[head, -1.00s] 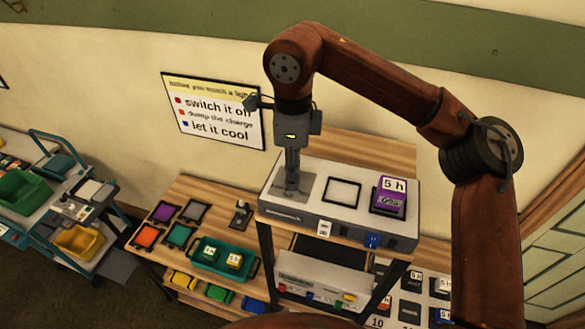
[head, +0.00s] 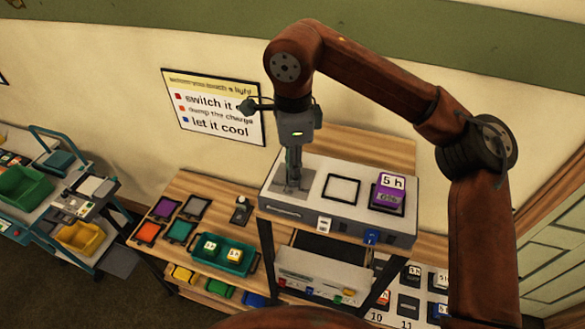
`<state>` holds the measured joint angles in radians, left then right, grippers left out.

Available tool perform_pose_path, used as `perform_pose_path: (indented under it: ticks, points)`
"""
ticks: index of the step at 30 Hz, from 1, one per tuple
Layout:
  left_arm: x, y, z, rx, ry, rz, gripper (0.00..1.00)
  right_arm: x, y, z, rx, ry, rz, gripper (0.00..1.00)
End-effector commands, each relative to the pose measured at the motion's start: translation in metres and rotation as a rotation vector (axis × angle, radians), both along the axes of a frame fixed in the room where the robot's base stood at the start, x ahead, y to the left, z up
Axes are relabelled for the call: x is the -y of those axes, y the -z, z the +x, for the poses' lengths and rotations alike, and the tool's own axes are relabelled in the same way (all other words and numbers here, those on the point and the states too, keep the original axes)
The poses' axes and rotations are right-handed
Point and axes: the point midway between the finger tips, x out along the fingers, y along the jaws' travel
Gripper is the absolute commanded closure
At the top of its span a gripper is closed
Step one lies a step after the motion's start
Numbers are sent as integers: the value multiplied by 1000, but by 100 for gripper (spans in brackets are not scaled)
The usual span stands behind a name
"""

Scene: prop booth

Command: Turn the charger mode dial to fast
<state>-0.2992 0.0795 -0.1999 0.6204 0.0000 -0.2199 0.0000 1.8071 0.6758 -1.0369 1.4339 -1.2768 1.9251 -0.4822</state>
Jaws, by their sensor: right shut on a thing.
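The charger (head: 312,208) is a pale box on a dark stand, with a grey plate at the left of its top. My right gripper (head: 292,183) points straight down at this plate, its fingers shut low over it. The mode dial itself is hidden by the fingers, so I cannot read its setting. The grip is at the place on the plate where the dial would be. My left gripper is not in view.
A purple battery marked 5 h (head: 389,192) stands on the charger's right, beside an empty black-outlined bay (head: 341,188). A green tray (head: 222,258) with two batteries sits on the wooden bench. A cart (head: 88,205) with bins stands far left.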

Motion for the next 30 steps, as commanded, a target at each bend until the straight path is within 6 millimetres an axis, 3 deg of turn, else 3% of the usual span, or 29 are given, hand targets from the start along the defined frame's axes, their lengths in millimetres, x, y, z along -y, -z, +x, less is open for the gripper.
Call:
perform_pose_path:
  ticks: [8, 18, 23, 30]
  points:
    - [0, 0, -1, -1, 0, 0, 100, 0, 1, 0, -1, 1, -1, 61]
    - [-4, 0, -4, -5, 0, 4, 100, 0, -4, 0, 0, 2, 0, 61]
    - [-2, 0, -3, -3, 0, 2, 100, -1, -26, 1, 3, 3, 1, 61]
    - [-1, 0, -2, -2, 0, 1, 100, 0, -77, 1, 4, 4, -1, 61]
